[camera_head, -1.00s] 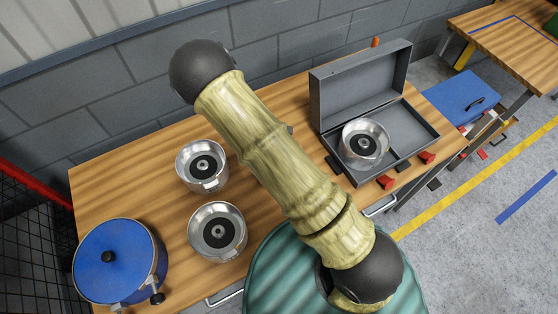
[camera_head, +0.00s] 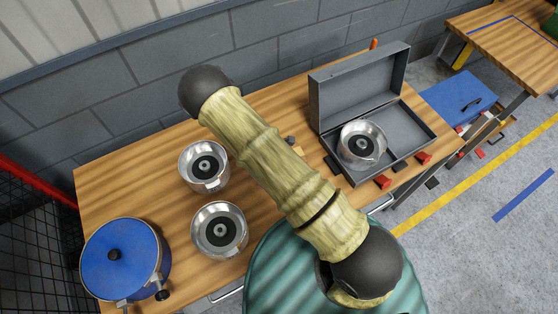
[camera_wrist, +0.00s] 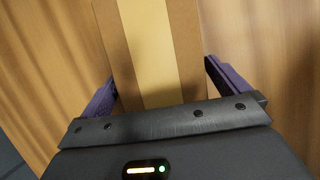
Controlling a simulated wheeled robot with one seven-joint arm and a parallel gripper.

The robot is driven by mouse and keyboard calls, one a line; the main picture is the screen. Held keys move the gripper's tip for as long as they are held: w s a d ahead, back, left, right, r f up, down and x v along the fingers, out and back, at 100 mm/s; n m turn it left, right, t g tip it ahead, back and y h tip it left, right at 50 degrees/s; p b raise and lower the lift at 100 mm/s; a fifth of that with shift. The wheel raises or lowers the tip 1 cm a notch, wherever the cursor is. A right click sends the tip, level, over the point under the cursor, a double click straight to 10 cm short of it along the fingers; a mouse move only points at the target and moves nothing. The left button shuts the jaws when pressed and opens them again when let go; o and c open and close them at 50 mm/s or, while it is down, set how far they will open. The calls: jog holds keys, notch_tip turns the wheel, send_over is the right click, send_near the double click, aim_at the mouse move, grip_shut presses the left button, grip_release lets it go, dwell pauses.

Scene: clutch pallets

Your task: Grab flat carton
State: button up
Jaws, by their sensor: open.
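The flat carton (camera_wrist: 190,50) is brown with a pale yellow band along its middle. In the wrist view it runs from the top edge down to my gripper's palm, over the wooden tabletop. My gripper (camera_wrist: 162,75) is open, with one purple finger on each side of the carton. A gap shows beside the right finger; whether the left finger touches the carton I cannot tell. In the head view my arm hides the carton and most of my gripper.
On the wooden table (camera_head: 130,190) are two metal cups (camera_head: 205,167) (camera_head: 220,230), a blue-lidded pot (camera_head: 120,262) and an open grey case (camera_head: 395,140) holding another metal cup (camera_head: 361,146). A block wall (camera_head: 270,65) stands behind. A blue toolbox (camera_head: 458,97) is off to the right.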

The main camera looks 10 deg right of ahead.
dwell(0.4)
jog(key=c, duration=1)
jog(key=shift+r, duration=0.1)
jog(key=shift+r+b, duration=1.65)
jog(key=shift+r, duration=3.3)
